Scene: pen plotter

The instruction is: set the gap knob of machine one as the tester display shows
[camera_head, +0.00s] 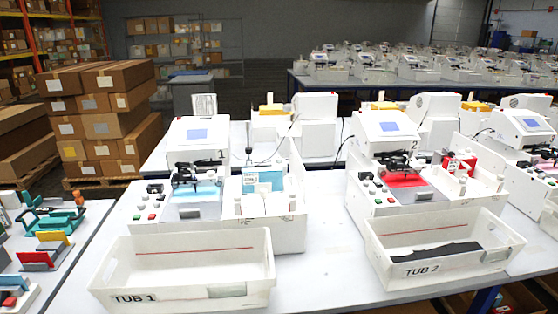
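A teal box (263,179) stands in the white tray right of the machine. No screen can be identified as the tester display, and no reading is legible. Neither of my grippers is in view.
Tub 1 (183,294), white and apparently empty, stands before machine one. Tub 2 (434,286), holding dark flat pieces, stands before machine two (391,140). Bare table (325,235) lies between them. A side table (66,270) with colourful parts is at left.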

